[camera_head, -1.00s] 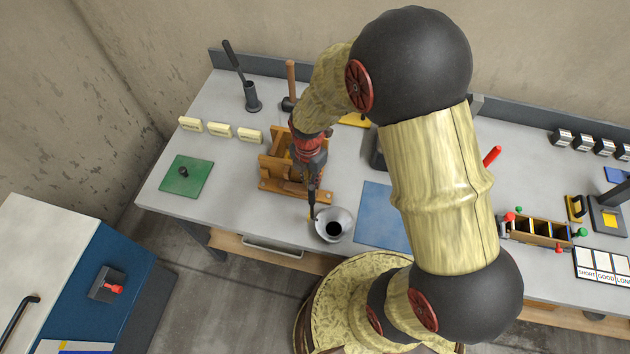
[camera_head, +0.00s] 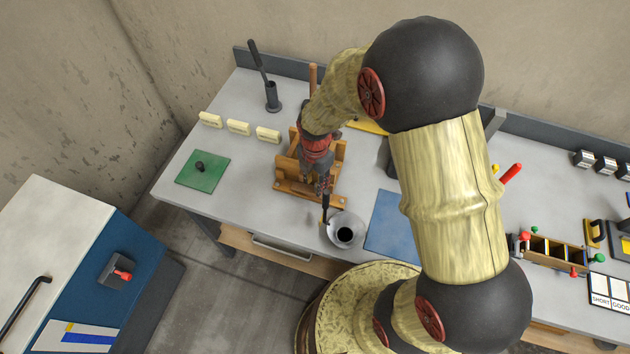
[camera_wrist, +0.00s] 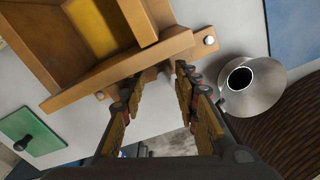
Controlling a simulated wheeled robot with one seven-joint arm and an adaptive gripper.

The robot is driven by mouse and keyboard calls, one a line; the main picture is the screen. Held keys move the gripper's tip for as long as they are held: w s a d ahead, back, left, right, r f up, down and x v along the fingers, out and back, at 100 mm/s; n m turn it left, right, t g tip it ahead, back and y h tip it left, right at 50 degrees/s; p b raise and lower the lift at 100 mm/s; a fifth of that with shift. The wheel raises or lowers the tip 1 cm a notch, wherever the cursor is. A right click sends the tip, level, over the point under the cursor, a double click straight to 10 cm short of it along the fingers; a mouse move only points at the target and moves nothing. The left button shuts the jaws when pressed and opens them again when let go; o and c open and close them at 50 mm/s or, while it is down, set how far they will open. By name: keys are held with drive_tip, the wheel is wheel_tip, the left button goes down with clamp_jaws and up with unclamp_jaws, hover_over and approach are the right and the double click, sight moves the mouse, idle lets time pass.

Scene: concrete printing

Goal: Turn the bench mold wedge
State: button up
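The wooden bench mold (camera_head: 284,168) stands on the bench, partly covered by my arm. In the wrist view its box and front board (camera_wrist: 120,72) fill the upper left, with a yellowish floor inside. My gripper (camera_head: 326,215) is at the mold's front right corner, pointing down. In the wrist view my gripper (camera_wrist: 160,76) has its two fingers apart. A small brown wooden piece (camera_wrist: 155,73), possibly the wedge, shows between the fingertips at the front board. I cannot tell whether the fingers touch it.
A metal funnel-like bowl (camera_head: 340,221) sits close to the right of my gripper. A blue mat (camera_head: 388,224) lies beyond it. A green plate with a dark knob (camera_head: 203,172) lies left of the mold, and pale blocks (camera_head: 238,127) stand behind. Bare bench lies between plate and mold.

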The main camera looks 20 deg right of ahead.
drive_tip(key=shift+r, duration=0.15)
wheel_tip(320, 180, up, 12)
idle(0.4)
idle(0.4)
drive_tip(key=s+d+r+m+t+b, duration=0.1)
drive_tip(key=s+r+m+t+b, duration=0.1)
drive_tip(key=s+r+m, duration=0.5)
drive_tip(key=s+d+r+m+t+b, duration=0.2)
drive_tip(key=s+r+m, duration=0.5)
drive_tip(key=m, duration=1)
drive_tip(key=shift+s+d+t+b, duration=0.3)
drive_tip(key=shift+s+t+b, duration=0.5)
drive_tip(key=shift+s+b, duration=0.4)
drive_tip(key=shift+s, duration=0.1)
